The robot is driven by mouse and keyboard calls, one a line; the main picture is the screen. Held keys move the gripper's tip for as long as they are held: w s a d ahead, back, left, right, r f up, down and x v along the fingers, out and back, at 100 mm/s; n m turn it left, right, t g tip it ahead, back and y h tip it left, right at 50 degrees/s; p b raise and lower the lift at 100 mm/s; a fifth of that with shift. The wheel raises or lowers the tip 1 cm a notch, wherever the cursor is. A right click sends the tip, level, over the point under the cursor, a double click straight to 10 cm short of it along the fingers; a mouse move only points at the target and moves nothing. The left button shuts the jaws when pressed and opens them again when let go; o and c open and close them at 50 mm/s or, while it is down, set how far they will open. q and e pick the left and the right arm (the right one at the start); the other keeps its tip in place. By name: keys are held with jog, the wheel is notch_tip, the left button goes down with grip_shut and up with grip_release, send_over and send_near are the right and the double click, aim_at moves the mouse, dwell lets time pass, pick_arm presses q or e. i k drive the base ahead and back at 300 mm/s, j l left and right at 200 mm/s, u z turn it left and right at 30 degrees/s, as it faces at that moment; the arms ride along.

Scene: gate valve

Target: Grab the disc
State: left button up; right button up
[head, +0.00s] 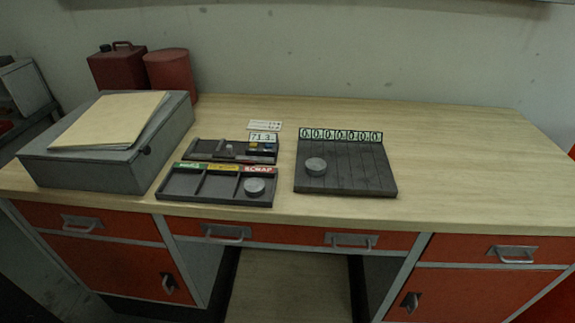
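A grey round disc (316,166) lies on the left part of a dark ribbed board (355,180) on the workbench. A second grey disc (255,186) lies in the right compartment of a dark sorting tray (219,203), under a red label that appears to read "SCRAP". The tray's left and middle compartments, under green and yellow labels, look empty. Neither of my grippers shows in the head view.
A grey box (95,171) with folders (110,118) on top stands at the left. Behind it are a red can (117,70) and red cylinder (172,72). A dark rack (205,150) with small items sits behind the tray. The wooden bench (455,160) is clear at right.

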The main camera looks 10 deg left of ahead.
aim_at(315, 167)
jog(key=l+u, duration=0.6)
jog(key=l, duration=0.25)
jog(key=l+u, duration=0.15)
jog(key=l, duration=0.85)
jog(key=k+l+u, duration=0.1)
jog(key=l, duration=0.95)
